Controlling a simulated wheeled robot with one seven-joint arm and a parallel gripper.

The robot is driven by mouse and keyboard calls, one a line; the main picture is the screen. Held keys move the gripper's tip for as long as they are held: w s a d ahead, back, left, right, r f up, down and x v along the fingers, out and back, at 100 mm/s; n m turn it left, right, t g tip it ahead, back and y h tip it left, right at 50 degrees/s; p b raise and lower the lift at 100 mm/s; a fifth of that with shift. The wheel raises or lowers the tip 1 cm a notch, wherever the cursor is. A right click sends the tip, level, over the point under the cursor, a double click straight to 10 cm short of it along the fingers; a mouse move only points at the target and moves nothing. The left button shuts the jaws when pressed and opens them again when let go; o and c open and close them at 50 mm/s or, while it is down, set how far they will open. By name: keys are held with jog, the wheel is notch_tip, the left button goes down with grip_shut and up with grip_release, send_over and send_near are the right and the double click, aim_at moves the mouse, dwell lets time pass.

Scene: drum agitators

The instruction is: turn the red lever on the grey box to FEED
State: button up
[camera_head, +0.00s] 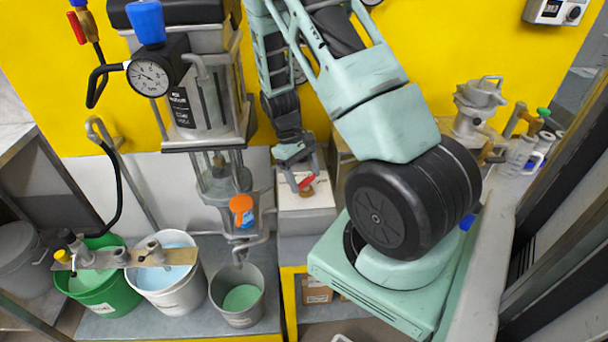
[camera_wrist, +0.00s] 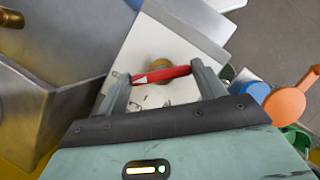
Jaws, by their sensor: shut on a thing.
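The red lever (camera_wrist: 160,74) sits on a round brass hub on the top face of the grey box (camera_wrist: 205,32). In the wrist view it lies crosswise between my two fingers, one at each end of it. A pale tip shows at its left end. My gripper (camera_wrist: 163,84) is shut on the lever. In the head view my gripper (camera_head: 300,176) reaches down over the box (camera_head: 306,212), and the red lever (camera_head: 305,183) shows between its fingers. The markings on the box face are too small and partly covered to read, so the lever's setting cannot be told.
Left of the box stands a machine with a gauge (camera_head: 148,78) and an orange knob (camera_head: 242,206). A green bucket (camera_head: 93,283), a white bucket (camera_head: 165,276) and a grey bucket (camera_head: 237,296) stand on the bench. Metal fittings (camera_head: 480,105) stand at right.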

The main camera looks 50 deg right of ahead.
jog(key=o, duration=1)
jog(key=b+v, duration=0.2)
jog(key=v, duration=1.5)
jog(key=shift+r+b, duration=0.3)
